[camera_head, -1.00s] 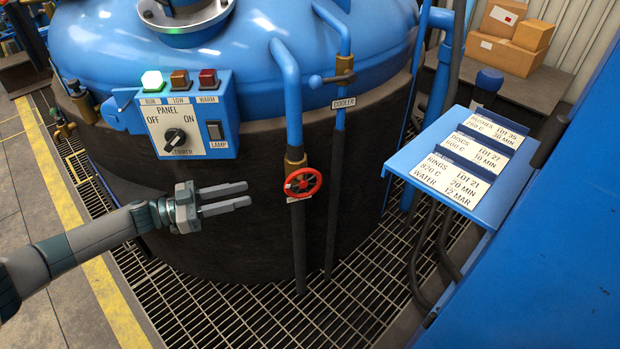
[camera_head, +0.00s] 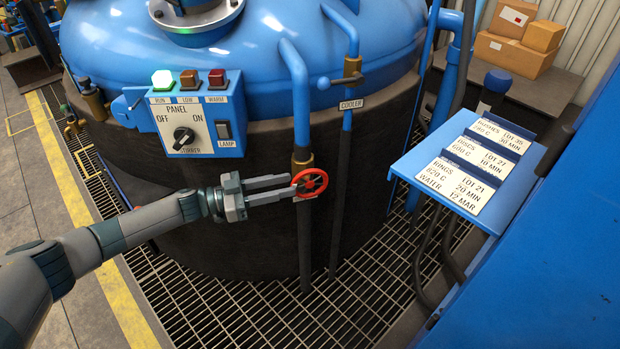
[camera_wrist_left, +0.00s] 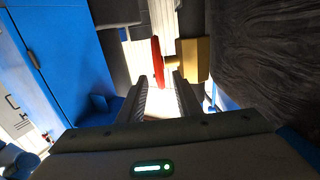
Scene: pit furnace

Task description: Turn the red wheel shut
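The red wheel (camera_head: 310,183) sits on a brass valve on a vertical pipe at the front of the blue furnace. In the left wrist view the red wheel (camera_wrist_left: 158,64) shows edge-on, just ahead of and between my finger tips. My left gripper (camera_head: 291,187) is open, with its finger tips at the wheel's left side. In the left wrist view the two fingers (camera_wrist_left: 160,84) stand apart, with a gap between them. I cannot tell whether the fingers touch the wheel. My right gripper is in neither view.
A control panel (camera_head: 195,120) with a green lamp lit is above my left gripper. A second pipe with a brass valve (camera_head: 352,68) labelled COOLER stands right of the wheel. A blue stand (camera_head: 408,165) with cards is further right. Grating (camera_head: 230,310) covers the floor.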

